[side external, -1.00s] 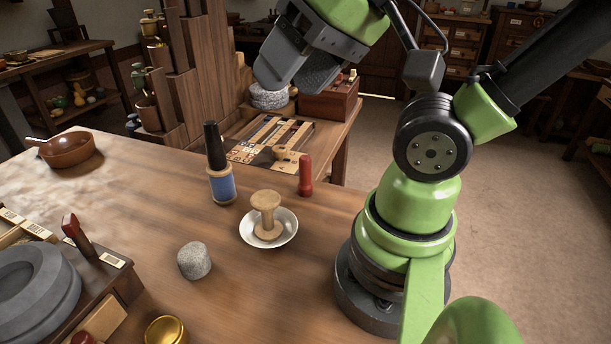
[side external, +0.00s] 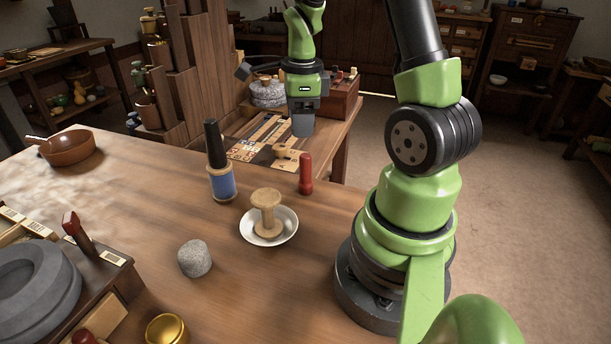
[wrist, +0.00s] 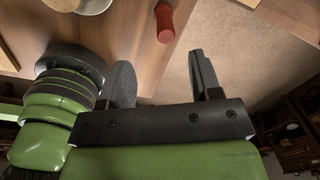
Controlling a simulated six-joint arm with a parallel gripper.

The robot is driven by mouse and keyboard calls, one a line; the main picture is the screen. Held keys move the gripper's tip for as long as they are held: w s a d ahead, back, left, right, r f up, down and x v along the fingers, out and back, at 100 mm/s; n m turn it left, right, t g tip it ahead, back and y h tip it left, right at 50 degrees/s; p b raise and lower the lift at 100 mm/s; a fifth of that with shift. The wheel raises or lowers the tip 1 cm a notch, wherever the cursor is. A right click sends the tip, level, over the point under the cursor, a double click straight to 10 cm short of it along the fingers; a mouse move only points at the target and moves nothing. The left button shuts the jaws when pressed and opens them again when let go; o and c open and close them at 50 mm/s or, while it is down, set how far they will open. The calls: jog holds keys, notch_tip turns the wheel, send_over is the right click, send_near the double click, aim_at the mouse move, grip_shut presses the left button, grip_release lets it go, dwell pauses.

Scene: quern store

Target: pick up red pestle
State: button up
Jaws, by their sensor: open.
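The red pestle (side external: 306,174) stands upright near the far right edge of the worktable in the side view, right of the saucer. It also shows in the wrist view (wrist: 165,22) at the top, just beyond the fingers and between their lines. My gripper (side external: 303,128) points down above and behind the pestle in the side view, apart from it. In the wrist view my gripper (wrist: 163,82) has its two fingers spread, with nothing between them.
A white saucer (side external: 286,238) bearing a wooden spool-shaped piece (side external: 266,212) stands left of the pestle. A black-topped blue bottle (side external: 221,180), a grey stone (side external: 194,259) and a brass pot (side external: 166,330) stand nearby. Behind, a lower table holds a patterned board (side external: 262,140).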

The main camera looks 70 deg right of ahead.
aim_at(306, 155)
jog(key=shift+s+d+f+m+g, duration=0.2)
jog(key=shift+d+f+m, duration=0.15)
jog(key=shift+f+m, duration=0.2)
jog(key=shift+s+d+f+m+g, duration=0.15)
jog(key=shift+d+f+m, duration=0.25)
jog(key=shift+f, duration=0.25)
notch_tip(306, 155, down, 4)
jog(key=shift+r, duration=0.25)
jog(key=shift+w+f, duration=0.1)
jog(key=shift+f, duration=3)
jog(key=shift+c, duration=0.2)
jog(key=c, duration=1)
